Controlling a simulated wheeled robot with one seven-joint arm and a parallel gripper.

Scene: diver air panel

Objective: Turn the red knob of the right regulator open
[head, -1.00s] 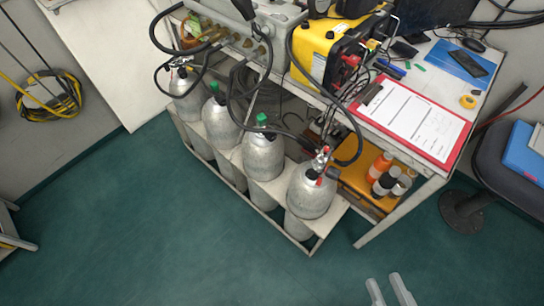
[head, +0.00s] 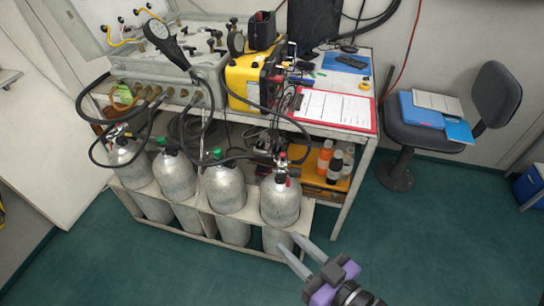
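The right cylinder (head: 281,205) is a grey metal bottle at the right end of the rack. The right regulator (head: 281,169) sits on its top, with small red parts and a black hose. The red knob (head: 283,157) looks like a small red spot there; its turn position is too small to tell. My gripper (head: 288,242) is at the lower right, in front of and below the right cylinder's body. Its two pale fingers are apart with nothing between them. It is clear of the regulator in the picture.
The left cylinder (head: 128,165) also carries a regulator; two middle cylinders have green caps. Black hoses loop from the panel (head: 172,50) across the bottles. The bench (head: 358,134) overhangs behind, with a clipboard (head: 335,110) on it. A chair (head: 430,130) stands right. Front floor is clear.

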